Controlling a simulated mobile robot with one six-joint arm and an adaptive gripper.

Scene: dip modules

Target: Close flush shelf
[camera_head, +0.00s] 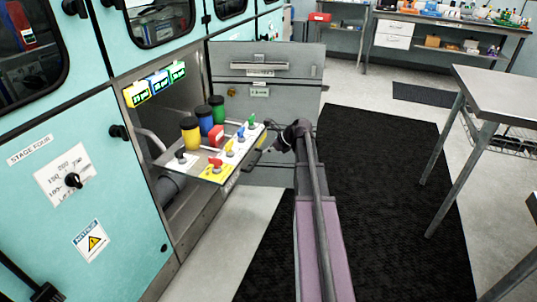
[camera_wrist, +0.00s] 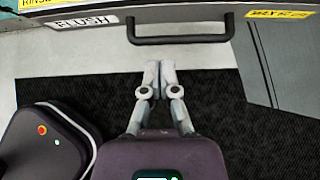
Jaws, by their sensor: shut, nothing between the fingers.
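The flush shelf (camera_head: 207,172) is pulled out of the teal cabinet in the head view, bearing bottles, switches and knobs. In the wrist view its front edge runs across the top, with a "FLUSH" label (camera_wrist: 82,22) and a black bar handle (camera_wrist: 180,40). My gripper (camera_head: 274,147) is at the shelf's front. In the wrist view my gripper (camera_wrist: 160,65) has its fingers together and empty, just below the handle in the picture.
An open grey door panel (camera_head: 262,75) stands behind the shelf. Yellow, blue and black-capped green bottles (camera_head: 190,133) stand on the shelf. A metal table (camera_head: 500,90) is at the right. Dark mats (camera_head: 390,200) cover the open floor between.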

